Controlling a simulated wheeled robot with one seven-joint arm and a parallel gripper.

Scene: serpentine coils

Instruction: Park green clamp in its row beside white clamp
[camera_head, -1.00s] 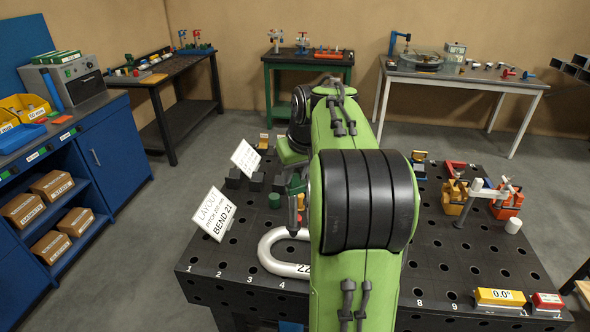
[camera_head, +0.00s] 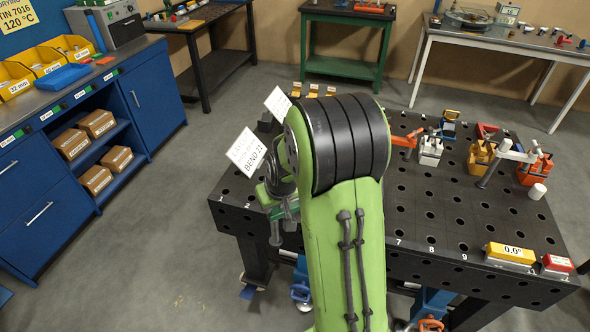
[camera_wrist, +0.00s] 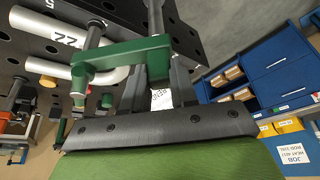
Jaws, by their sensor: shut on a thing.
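My gripper (camera_wrist: 158,88) is shut on the green clamp (camera_wrist: 112,60), whose green bar runs across the fingers in the wrist view, with a grey spindle at its left. In the head view the green clamp (camera_head: 287,210) shows partly, at the table's left front edge, beside my arm, which hides much of it. The white clamp (camera_head: 430,150) stands on the right half of the table, well apart from my gripper. Orange-yellow (camera_head: 481,158) and orange-red (camera_head: 534,168) clamps stand to its right.
The black perforated table (camera_head: 430,205) has clear room in front of the white clamp. Sign cards (camera_head: 246,152) stand at its left. A white bent tube (camera_wrist: 60,35) lies close by the held clamp in the wrist view. A yellow angle gauge (camera_head: 510,255) sits at the front right.

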